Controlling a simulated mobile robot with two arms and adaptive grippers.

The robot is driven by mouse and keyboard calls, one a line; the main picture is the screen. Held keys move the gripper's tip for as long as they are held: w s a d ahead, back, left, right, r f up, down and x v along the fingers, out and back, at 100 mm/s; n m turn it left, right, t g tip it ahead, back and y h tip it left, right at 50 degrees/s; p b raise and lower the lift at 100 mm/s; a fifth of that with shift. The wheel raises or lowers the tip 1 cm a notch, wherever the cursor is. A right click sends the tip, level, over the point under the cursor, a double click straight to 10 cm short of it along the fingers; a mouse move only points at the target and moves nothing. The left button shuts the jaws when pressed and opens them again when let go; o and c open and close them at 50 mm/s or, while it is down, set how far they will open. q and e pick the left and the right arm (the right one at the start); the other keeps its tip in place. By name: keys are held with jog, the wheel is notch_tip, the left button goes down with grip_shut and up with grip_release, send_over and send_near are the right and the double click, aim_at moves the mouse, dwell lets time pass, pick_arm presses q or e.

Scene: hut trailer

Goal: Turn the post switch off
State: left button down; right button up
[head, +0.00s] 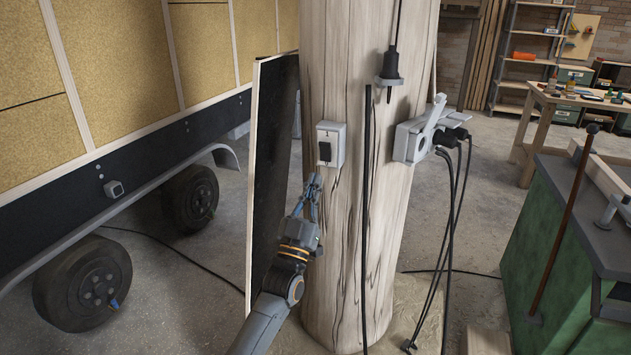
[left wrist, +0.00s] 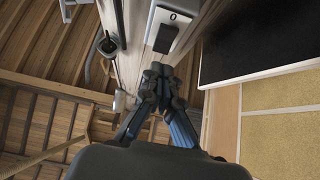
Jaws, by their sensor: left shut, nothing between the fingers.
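The post switch (head: 331,144) is a pale grey box with a dark rocker on the front of the wooden post (head: 345,230). In the left wrist view the switch (left wrist: 175,15) shows at the top, with a "0" mark beside its dark rocker. My left gripper (head: 314,184) is shut and empty, just below and slightly left of the switch, apart from it. Its closed fingertips (left wrist: 158,72) point toward the switch in the left wrist view. My right gripper is not in view.
A dark board (head: 272,160) stands close left of the post. A grey socket box (head: 410,142) with plugs and hanging cables is on the post's right side. A green workbench (head: 560,235) stands at right.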

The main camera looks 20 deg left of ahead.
pick_arm(q)
jog(key=s+f+b, duration=0.2)
jog(key=s+f, duration=0.3)
jog(key=f, duration=0.1)
jog(key=shift+a+f, duration=0.2)
jog(key=shift+f, duration=0.15)
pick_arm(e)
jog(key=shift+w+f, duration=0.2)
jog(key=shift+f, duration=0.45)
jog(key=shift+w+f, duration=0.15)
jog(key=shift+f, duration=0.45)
